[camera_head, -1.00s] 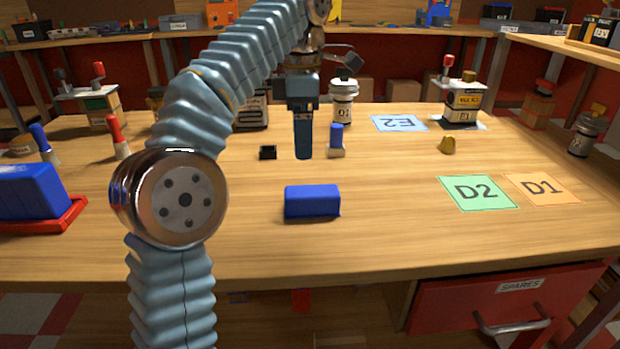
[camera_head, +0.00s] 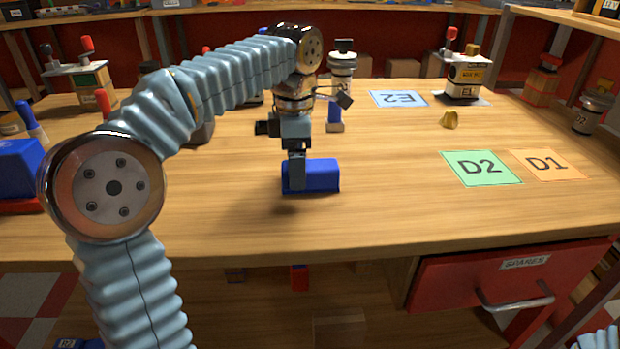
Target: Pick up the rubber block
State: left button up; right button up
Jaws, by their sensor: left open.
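A blue block (camera_head: 322,175), which I take to be the rubber block, lies on the wooden workbench near the middle. My left gripper (camera_head: 297,179) points down at its left end. The gripper is open. A finger covers part of the block's left side, and the other finger is not clearly visible. I cannot tell whether the fingers touch the block. My right gripper is out of view.
Green mat D2 (camera_head: 480,168) and orange mat D1 (camera_head: 547,164) lie to the right, with blue mat E2 (camera_head: 398,98) behind. A small blue-topped piece (camera_head: 335,118) stands behind the block. The bench around the block's right side is clear.

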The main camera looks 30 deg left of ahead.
pick_arm(q)
jog(key=shift+f, duration=0.75)
jog(key=c, duration=1.1)
